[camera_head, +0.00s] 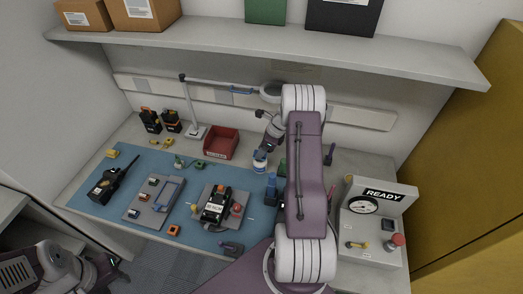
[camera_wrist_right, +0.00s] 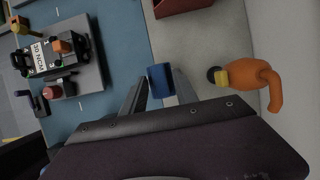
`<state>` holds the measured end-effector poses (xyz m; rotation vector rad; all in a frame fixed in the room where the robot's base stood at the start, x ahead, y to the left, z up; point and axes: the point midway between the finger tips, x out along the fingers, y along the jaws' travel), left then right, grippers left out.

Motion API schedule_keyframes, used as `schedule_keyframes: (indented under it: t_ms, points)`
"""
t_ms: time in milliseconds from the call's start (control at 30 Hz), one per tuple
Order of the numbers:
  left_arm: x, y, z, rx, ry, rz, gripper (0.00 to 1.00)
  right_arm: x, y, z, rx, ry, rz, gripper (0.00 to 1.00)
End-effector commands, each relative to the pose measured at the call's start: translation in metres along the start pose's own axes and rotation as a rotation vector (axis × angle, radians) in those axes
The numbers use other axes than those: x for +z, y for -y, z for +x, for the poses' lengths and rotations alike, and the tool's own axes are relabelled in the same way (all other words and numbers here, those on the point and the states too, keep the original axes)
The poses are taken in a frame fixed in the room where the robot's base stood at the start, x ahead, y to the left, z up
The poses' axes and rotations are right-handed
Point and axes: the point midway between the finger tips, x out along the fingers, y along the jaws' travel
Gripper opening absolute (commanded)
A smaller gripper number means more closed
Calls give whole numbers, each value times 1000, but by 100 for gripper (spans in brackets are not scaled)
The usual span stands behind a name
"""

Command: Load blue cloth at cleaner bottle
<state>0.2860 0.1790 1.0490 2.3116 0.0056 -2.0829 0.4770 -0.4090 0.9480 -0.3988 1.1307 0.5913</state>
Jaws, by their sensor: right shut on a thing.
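My right gripper (camera_head: 265,147) reaches over the back of the bench, near the mat's right edge. In the right wrist view it (camera_wrist_right: 160,88) is shut on a small blue piece, which looks like the blue cloth (camera_wrist_right: 160,77). In the head view a small white-and-blue shape (camera_head: 260,160) shows just under the gripper. It may be the cleaner bottle, the cloth or both; I cannot tell. My left gripper (camera_head: 97,271) is low at the left, off the bench, and its jaw opening is unclear.
A red bin (camera_head: 221,143) stands behind the blue mat (camera_head: 130,205). A radio fixture (camera_head: 221,206) is on the mat. An orange object (camera_wrist_right: 256,82) lies beside the gripper in the wrist view. A READY panel (camera_head: 375,215) stands at right. A shelf (camera_head: 230,41) hangs above.

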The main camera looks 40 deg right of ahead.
Motion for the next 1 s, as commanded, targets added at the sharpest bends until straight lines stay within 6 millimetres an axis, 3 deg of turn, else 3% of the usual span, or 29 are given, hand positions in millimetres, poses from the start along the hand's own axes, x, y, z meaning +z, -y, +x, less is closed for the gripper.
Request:
schedule_keyframes:
  t_ms: [167,800,1000]
  points:
    - [-1,0,-6,0,0,0,36,2,-1,-5,4,-1,0,3]
    - [-7,-1,-66,0,0,0,36,26,0,-64,2,0,0,3]
    - [-7,-1,-66,0,0,0,36,26,0,-64,2,0,0,3]
